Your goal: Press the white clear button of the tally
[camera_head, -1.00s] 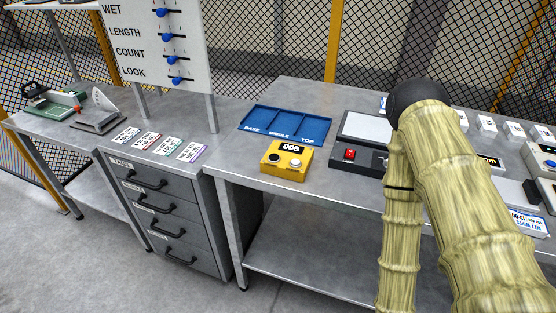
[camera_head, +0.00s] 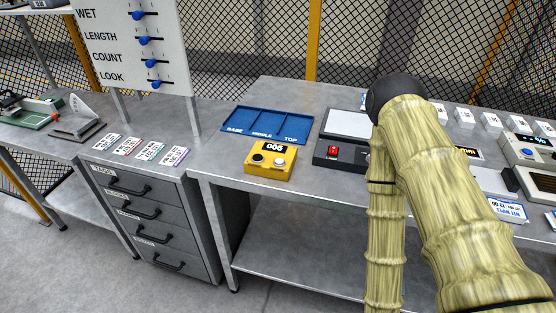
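The yellow tally (camera_head: 271,160) sits on the grey workbench near its front left corner. Its small dark display reads 005. A white button (camera_head: 280,162) is on the right of its top face and a black button (camera_head: 258,158) is on the left. Nothing touches either button. My arm, in a ribbed yellowish cover, rises at the right of the view, to the right of the tally. My gripper cannot be made out in this view.
A blue tray marked BASE, MIDDLE, TOP (camera_head: 267,125) lies behind the tally. A dark device with a red switch (camera_head: 333,151) stands to its right. A drawer cabinet (camera_head: 150,205) and a board with blue sliders (camera_head: 135,45) are at the left. Bare bench lies left of the tally.

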